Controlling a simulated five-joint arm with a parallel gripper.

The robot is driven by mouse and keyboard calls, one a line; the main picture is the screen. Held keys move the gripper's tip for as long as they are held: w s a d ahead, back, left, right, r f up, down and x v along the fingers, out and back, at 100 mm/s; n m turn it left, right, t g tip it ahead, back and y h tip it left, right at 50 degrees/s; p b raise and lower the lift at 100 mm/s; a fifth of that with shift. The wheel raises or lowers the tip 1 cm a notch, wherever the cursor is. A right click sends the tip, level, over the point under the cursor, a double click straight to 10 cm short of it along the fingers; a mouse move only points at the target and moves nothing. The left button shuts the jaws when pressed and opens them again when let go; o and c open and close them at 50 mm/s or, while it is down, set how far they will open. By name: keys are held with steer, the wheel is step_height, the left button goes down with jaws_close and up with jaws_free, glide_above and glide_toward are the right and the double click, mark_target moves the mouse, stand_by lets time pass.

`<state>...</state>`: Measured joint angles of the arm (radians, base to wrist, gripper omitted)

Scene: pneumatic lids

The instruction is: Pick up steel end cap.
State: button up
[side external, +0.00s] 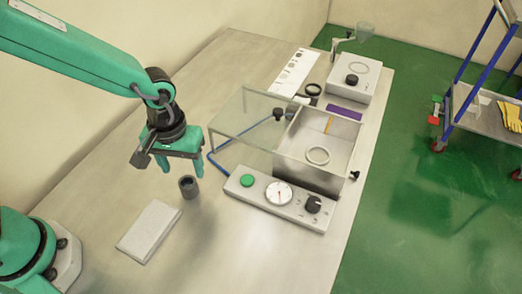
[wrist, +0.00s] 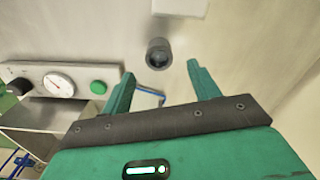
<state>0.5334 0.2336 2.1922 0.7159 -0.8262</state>
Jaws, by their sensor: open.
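The steel end cap, a small dark grey cup with a round opening, stands upright on the table. It is just below and in front of my gripper (side external: 182,168) in the side external view (side external: 188,188). In the wrist view the cap (wrist: 159,56) lies beyond the fingertips, roughly centred between them. My gripper (wrist: 162,72) is open and empty, its two green fingers apart and pointing down above the table. The fingers do not appear to touch the cap.
A pale flat block (side external: 149,231) lies left of the cap. A control box (side external: 279,198) with gauge, green button and knob stands to the right. Behind it is a steel chamber (side external: 316,150) with a raised clear lid (side external: 240,125) and blue hose (side external: 226,165). The table around the cap is clear.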

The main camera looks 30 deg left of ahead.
mark_target(187, 183)
steer(key=shift+f, duration=0.75)
steer(key=shift+f, duration=2.6)
steer(key=shift+d, duration=0.1)
steer(key=c, duration=1.3)
steer(key=shift+r, duration=0.15)
